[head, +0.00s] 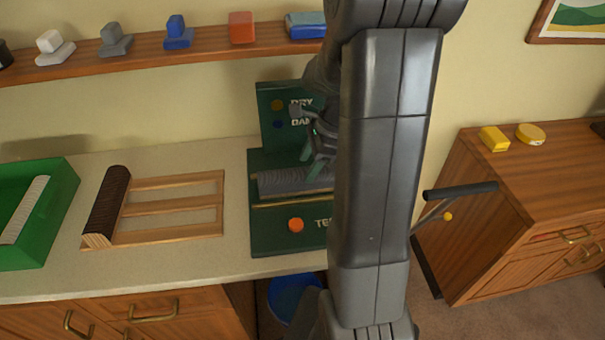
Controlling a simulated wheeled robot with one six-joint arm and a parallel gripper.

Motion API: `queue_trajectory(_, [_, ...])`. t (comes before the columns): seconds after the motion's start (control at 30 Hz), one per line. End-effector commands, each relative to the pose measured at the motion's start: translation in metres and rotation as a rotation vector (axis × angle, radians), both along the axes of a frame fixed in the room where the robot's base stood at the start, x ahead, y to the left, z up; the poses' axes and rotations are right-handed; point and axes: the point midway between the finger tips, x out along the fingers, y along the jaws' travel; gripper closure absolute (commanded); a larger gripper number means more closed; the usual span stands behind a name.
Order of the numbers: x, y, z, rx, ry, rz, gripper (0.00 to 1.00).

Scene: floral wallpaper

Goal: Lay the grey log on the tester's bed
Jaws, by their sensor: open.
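The dark green tester (285,236) stands on the counter with an orange button at its front and an upright panel behind with "DRY" and a partly hidden second word. The grey log (280,183) lies lengthwise across the tester's bed; my arm hides its right end. My gripper (318,165) is just above and behind the log, its fingers pointing down and open. Whether a fingertip touches the log I cannot tell, as my arm covers part of it.
Left of the tester, a wooden rack (170,239) holds a dark brown log (108,205). A green tray (56,215) with a pale log (25,208) is at the far left. A blue bucket (290,294) stands below the counter. A wooden cabinet (480,230) is at right.

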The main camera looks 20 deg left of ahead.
Motion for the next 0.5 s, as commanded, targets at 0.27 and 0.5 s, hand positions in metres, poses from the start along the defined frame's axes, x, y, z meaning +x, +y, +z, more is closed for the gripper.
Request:
queue_trajectory(0.27, [0.011,-0.017,0.048,0.001,-0.002,-0.001,0.4])
queue_trajectory(0.5, [0.013,-0.022,0.061,0.0,0.0,0.0,0.4])
